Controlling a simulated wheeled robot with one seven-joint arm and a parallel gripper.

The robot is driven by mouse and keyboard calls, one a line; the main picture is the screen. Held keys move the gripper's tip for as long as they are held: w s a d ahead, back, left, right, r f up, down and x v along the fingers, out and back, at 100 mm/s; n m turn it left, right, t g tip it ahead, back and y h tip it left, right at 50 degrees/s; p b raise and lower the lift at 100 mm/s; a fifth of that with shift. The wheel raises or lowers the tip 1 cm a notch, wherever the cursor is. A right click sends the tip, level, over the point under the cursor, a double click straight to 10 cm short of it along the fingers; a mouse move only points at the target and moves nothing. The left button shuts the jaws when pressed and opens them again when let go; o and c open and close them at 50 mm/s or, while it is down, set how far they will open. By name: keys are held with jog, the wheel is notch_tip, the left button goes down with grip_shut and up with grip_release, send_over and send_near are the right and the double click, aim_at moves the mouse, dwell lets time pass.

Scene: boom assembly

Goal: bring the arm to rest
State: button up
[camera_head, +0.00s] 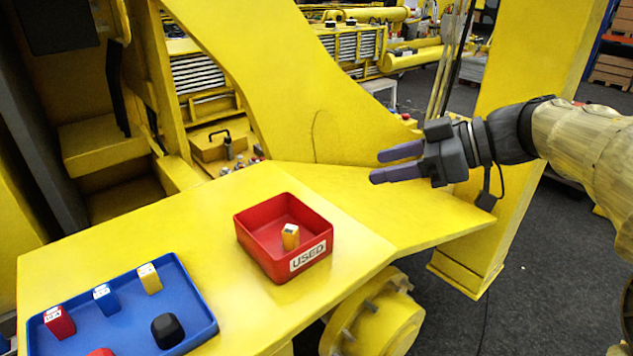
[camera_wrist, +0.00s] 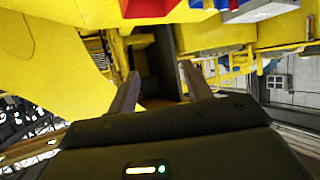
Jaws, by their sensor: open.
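My gripper (camera_head: 386,164) is open and empty. In the head view it is held out at the right, above the right part of the yellow surface, with its purple-grey fingers pointing left. It is apart from everything around it. The wrist view also shows its two fingers (camera_wrist: 157,92) spread with nothing between them. My arm comes in from the right edge of the head view.
A blue tray (camera_head: 132,325) at lower left holds red, blue and yellow blocks and a black piece (camera_head: 167,331). A yellow upright (camera_head: 520,130) stands behind my gripper. Dark floor lies at right.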

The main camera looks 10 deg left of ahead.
jog(key=w+d+f+m+t+b, duration=0.1)
jog(key=w+f+m+t, duration=0.3)
jog(key=w+t, duration=0.5)
jog(key=w+d+f+m+t+h+b, duration=0.2)
jog(key=d+f+m+h, duration=0.5)
jog(key=d+f+h, duration=0.15)
jog(key=s+d+f+m+g+h, duration=0.2)
jog(key=s+f+g, duration=0.15)
jog(key=f, duration=0.45)
jog(key=s+d+f+m+g+h, duration=0.2)
jog(key=s+f+h, duration=0.1)
jog(key=s+f, duration=0.3)
jog(key=s+a+f+m+g+b, duration=0.1)
jog(key=s+f+g, duration=0.4)
jog(key=s+f, duration=0.4)
jog(key=shift+s+a+y, duration=0.3)
jog(key=shift+s+y, duration=0.15)
jog(key=shift+s, duration=0.65)
